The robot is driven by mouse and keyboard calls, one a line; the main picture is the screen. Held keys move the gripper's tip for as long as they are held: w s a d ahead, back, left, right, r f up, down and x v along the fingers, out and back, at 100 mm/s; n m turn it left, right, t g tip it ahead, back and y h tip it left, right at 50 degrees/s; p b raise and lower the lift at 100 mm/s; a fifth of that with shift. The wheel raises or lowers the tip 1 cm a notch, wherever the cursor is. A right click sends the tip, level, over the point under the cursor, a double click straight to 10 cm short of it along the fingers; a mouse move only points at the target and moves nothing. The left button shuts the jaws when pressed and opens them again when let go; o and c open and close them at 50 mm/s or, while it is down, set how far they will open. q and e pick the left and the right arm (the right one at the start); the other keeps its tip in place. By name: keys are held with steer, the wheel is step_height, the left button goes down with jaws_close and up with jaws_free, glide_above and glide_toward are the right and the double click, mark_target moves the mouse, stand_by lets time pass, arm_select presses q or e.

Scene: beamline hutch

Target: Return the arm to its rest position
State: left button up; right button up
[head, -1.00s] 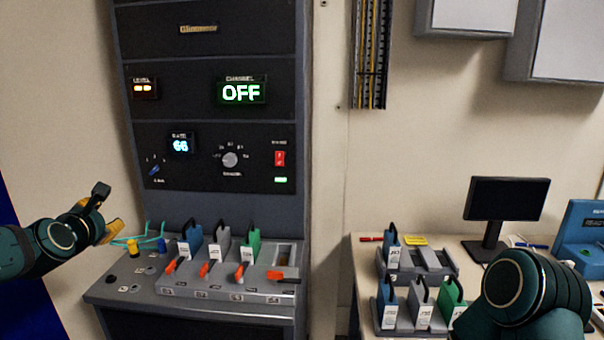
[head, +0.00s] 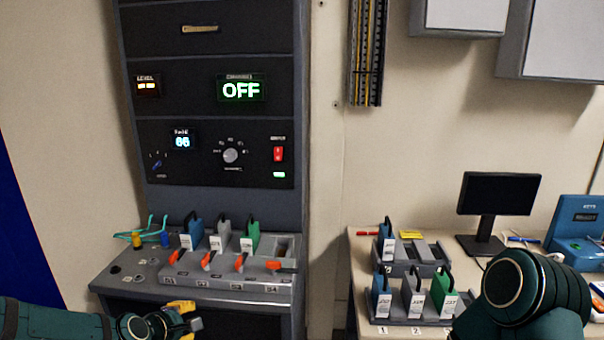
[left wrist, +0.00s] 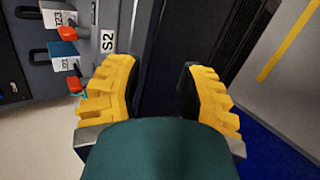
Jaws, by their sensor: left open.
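My left gripper (head: 184,318) is low at the bottom left of the head view, in front of the console's front face and below its shelf. In the left wrist view its yellow fingers (left wrist: 160,90) are apart with nothing between them. My right arm (head: 525,290) shows at the lower right of the head view; its gripper is out of frame. The console shelf (head: 120,283) carries a row of slots with a blue module (head: 193,233), a grey module (head: 221,235) and a green module (head: 250,235). Orange levers (head: 240,262) stand before them.
The rack panel (head: 200,90) above reads OFF. Teal cables with yellow and blue plugs (head: 137,240) are at the shelf's left. A desk (head: 358,250) at right holds a module holder (head: 430,255), a monitor (head: 498,195) and a blue key box (head: 575,225).

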arm_select(q)
steer(key=s+d+f+m+g+h, duration=0.2)
steer(key=s+d+f+m+g, duration=0.2)
steer(key=s+d+f+m, duration=0.65)
steer(key=s+d+f+m+g, duration=0.4)
steer(key=s+d+f+m, duration=0.1)
steer(key=s+f, duration=0.5)
steer(key=shift+s+d+f, duration=0.3)
steer(key=shift+s+d, duration=0.1)
steer(key=shift+d, duration=0.1)
